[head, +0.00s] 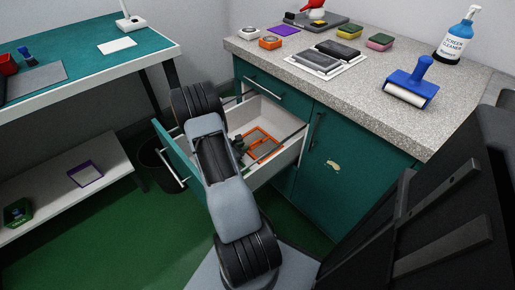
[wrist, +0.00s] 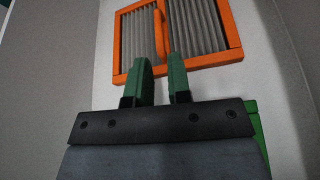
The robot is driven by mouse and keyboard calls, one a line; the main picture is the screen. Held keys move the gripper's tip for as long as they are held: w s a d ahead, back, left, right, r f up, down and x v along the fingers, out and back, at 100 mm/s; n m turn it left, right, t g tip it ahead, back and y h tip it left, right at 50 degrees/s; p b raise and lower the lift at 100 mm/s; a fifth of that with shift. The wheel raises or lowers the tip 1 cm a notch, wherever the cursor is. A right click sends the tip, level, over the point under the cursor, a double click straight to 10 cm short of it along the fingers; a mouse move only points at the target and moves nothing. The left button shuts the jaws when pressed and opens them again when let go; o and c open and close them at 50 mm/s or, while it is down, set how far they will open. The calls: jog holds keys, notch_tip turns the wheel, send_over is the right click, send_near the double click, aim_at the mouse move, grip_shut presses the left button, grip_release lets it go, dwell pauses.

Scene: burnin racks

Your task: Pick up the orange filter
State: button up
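The orange filter has an orange frame, grey pleats and an orange bar across its middle. It lies in the open drawer in the head view (head: 264,144) and fills the top of the wrist view (wrist: 193,30). My gripper (wrist: 160,68) has two green fingers, apart with a narrow gap and nothing between them. Their tips show at the filter's near edge, lined up with the middle bar. I cannot tell whether they touch it. In the head view my arm hides most of the gripper and part of the drawer.
The drawer (head: 293,118) has pale walls close around the filter. A green item (wrist: 252,112) lies beside my gripper in the wrist view. The speckled counter (head: 375,118) above holds a blue roller (head: 411,82), a spray bottle (head: 456,38) and several small items.

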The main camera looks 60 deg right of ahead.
aim_at(253, 144)
jog(key=shift+b+x, duration=0.85)
jog(key=shift+x, duration=2.55)
jog(key=shift+c, duration=0.4)
grip_shut()
